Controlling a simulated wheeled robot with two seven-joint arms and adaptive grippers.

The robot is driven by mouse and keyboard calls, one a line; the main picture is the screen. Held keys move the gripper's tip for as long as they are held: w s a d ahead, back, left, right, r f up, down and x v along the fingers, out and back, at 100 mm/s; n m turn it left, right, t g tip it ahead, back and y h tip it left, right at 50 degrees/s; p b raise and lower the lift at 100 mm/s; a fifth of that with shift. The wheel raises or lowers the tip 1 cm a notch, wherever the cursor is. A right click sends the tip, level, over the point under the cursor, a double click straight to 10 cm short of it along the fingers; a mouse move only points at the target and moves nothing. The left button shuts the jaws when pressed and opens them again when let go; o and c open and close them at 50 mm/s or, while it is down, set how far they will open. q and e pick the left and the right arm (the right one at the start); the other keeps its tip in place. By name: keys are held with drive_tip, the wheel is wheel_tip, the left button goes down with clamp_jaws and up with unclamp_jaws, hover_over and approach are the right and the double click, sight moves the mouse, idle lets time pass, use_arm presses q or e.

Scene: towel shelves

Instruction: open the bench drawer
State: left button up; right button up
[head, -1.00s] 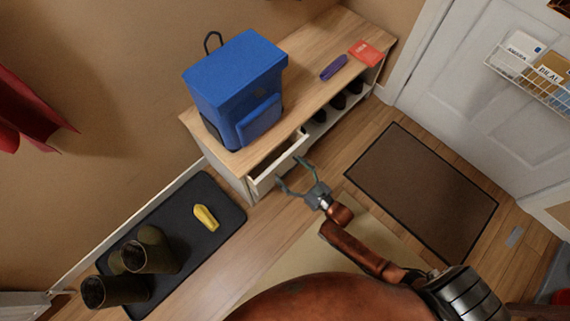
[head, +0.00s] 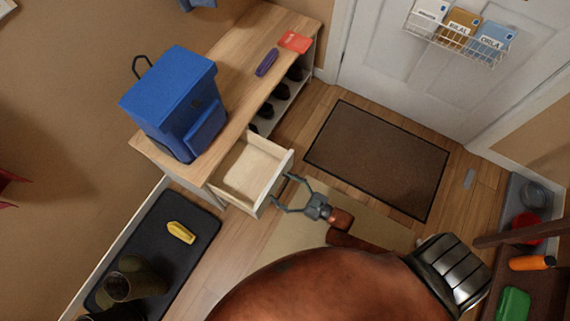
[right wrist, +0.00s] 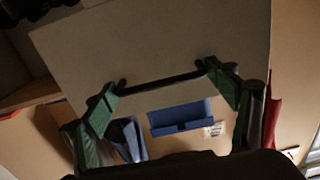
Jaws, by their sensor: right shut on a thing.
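The bench drawer (head: 265,198) is pulled out from the wooden-topped bench (head: 272,30). Its pale inside shows in the head view and looks empty. My right gripper (head: 283,193) is at the drawer's front, one finger toward each end of it. In the right wrist view the drawer's front panel (right wrist: 190,45) fills the upper middle. Its dark bar handle (right wrist: 160,85) spans between the green-padded fingers of my right gripper (right wrist: 165,98), which is shut on it. My left gripper is not in view.
A dark tray (head: 190,262) holds boots (head: 135,280) and a yellow item (head: 181,232). A brown mat (head: 375,155) lies before the door.

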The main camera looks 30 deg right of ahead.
drive_tip(key=o, duration=1.6)
drive_tip(key=shift+o, duration=0.4)
drive_tip(key=v, duration=1.2)
drive_tip(key=shift+r, duration=0.1)
drive_tip(key=shift+w, duration=0.1)
